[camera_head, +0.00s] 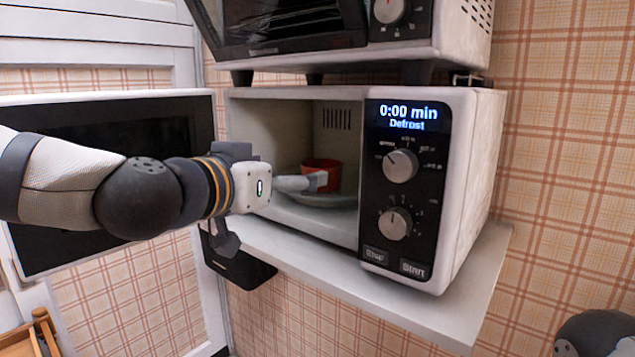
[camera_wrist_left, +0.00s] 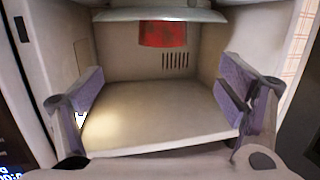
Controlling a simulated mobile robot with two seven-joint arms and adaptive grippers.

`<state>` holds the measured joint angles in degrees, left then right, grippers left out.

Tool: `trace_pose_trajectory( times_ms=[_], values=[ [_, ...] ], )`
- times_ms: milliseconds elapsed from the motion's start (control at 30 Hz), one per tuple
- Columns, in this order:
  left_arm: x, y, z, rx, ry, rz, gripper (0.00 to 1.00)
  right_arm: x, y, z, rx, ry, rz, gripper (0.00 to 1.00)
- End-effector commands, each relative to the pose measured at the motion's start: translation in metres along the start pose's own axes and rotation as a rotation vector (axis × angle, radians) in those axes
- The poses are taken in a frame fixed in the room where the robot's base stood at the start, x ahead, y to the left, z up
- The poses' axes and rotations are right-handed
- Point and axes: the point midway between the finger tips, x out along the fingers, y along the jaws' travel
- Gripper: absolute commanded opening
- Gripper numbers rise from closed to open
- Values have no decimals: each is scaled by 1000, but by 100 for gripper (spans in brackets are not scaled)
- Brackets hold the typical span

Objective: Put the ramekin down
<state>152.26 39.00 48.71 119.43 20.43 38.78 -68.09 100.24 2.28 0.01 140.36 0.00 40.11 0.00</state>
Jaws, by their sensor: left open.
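The red ramekin (camera_head: 327,170) stands on the pale round plate (camera_head: 332,200) inside the open microwave (camera_head: 470,180). The ramekin (camera_wrist_left: 163,34) shows there beyond the fingers, against the plate (camera_wrist_left: 160,15). I cannot tell exactly how far the fingertips are from it. My right gripper is not in view.
The microwave door (camera_head: 110,110) hangs open at the left, behind my left arm. A second oven (camera_head: 300,28) stands on top. The control panel (camera_head: 405,185) borders the opening on the right. The white shelf (camera_head: 400,300) in front is bare.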

Motion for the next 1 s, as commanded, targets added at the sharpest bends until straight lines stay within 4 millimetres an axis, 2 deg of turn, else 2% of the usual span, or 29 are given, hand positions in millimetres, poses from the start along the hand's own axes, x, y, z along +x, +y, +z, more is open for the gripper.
trace_pose_trajectory(
  times_ms=[67,233,433,633,733,933,1000],
  values=[
    [6,0,-1,3,-3,7,88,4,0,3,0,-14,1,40],
    [46,0,2,6,-7,7,88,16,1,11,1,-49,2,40],
    [72,-1,0,9,-2,7,88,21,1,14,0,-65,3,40],
    [109,-6,4,10,-2,7,88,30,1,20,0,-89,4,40],
    [117,-6,1,11,2,7,88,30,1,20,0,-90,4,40],
    [117,-5,-2,13,4,7,88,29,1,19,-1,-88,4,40],
    [117,-5,-2,13,4,7,72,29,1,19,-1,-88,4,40]
  ],
)
